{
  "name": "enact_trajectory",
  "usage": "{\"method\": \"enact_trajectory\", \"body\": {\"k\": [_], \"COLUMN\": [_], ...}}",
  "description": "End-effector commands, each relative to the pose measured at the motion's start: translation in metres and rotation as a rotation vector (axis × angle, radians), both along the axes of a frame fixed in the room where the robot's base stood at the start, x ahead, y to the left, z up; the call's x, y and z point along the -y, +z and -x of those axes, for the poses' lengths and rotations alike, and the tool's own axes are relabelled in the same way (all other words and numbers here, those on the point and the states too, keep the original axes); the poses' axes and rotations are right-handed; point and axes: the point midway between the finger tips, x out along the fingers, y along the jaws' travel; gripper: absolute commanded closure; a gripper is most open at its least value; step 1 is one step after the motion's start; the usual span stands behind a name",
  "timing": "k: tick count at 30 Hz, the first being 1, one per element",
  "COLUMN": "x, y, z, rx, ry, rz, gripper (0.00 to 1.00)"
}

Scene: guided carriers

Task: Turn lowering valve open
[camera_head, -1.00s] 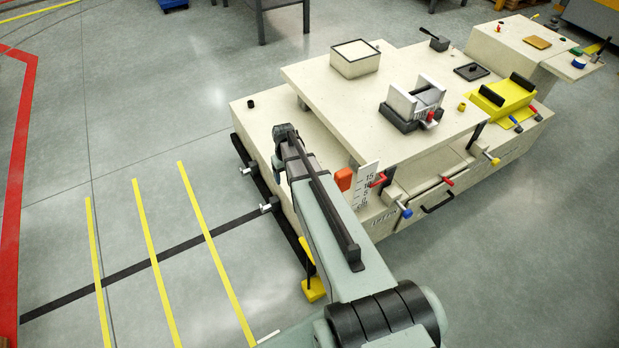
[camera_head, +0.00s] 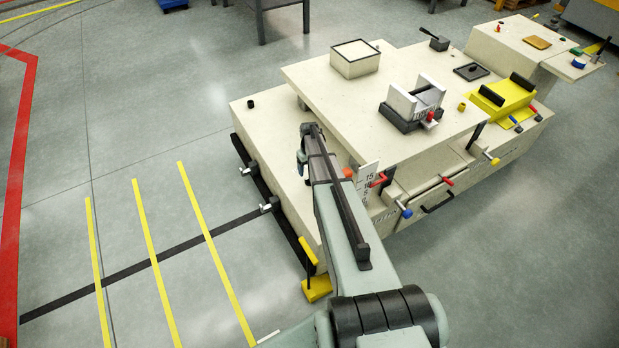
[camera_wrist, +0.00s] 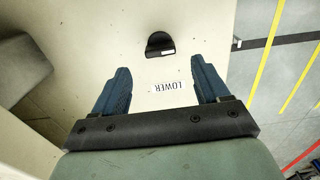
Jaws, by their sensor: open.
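A dark half-round knob (camera_wrist: 160,44), which I take to be the lowering valve, stands on a cream surface in the wrist view. A white label reading LOWER (camera_wrist: 169,87) lies on that surface, nearer my gripper. My gripper (camera_wrist: 163,78) is open and empty, its two blue fingers spread on either side of the label. The knob is ahead of the fingertips and apart from them. In the head view my gripper (camera_head: 301,164) is above the near-left deck of the cream carrier (camera_head: 262,140), mostly hidden by my arm. I cannot make out the label there.
The carrier's raised top (camera_head: 340,105) bears a square box (camera_head: 355,60) and a grey clamp (camera_head: 415,103). Open floor with yellow lines lies to the left.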

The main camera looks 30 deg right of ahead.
Motion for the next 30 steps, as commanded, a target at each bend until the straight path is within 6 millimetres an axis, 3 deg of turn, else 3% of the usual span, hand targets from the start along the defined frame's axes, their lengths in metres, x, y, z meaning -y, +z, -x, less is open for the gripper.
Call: {"method": "enact_trajectory", "body": {"k": [6, 12, 26, 30], "x": [0.000, 0.000, 0.000, 0.000], "y": [-0.038, -0.058, -0.066, -0.066], "z": [-0.001, -0.001, 0.000, 0.000], "rx": [-0.001, 0.000, 0.000, 0.000], "ry": [0.000, 0.000, 0.000, 0.000], "rz": [0.000, 0.000, 0.000, 0.000], "gripper": [0.26, 0.26, 0.26, 0.38]}}
